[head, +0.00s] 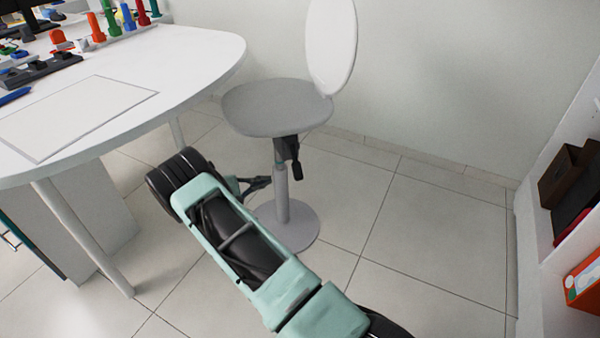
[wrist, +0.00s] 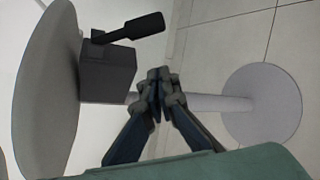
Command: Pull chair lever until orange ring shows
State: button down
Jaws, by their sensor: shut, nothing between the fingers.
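A chair with a grey seat (head: 277,107) and a white oval backrest (head: 331,46) stands on a round base by the wall. Its black lever (head: 296,160) hangs beside the post under the seat. In the wrist view the lever (wrist: 137,27) sticks out from a dark box (wrist: 108,72) under the seat. My gripper (head: 268,181) is shut and empty. In the wrist view its fingertips (wrist: 158,76) are in front of the post, apart from the lever in the picture. I see no orange ring on the lever.
A white table (head: 190,58) with colored items on it stands at the left, its leg (head: 85,240) near my arm. A white shelf (head: 560,255) with boxes and binders is at the right. Tiled floor between the chair and shelf is clear.

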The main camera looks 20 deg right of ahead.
aim_at(296, 164)
jog(key=w+b+x, duration=0.1)
jog(key=b+x, duration=0.2)
jog(key=x, duration=0.8)
jog(key=shift+s+a+r, duration=0.1)
jog(key=shift+s+r, duration=0.5)
jog(key=shift+s, duration=0.25)
jog(key=shift+s+a+r, duration=0.1)
jog(key=shift+s+r, duration=0.45)
jog(key=shift+s, duration=0.3)
jog(key=shift+s+r+p, duration=0.1)
jog(key=shift+p, duration=0.2)
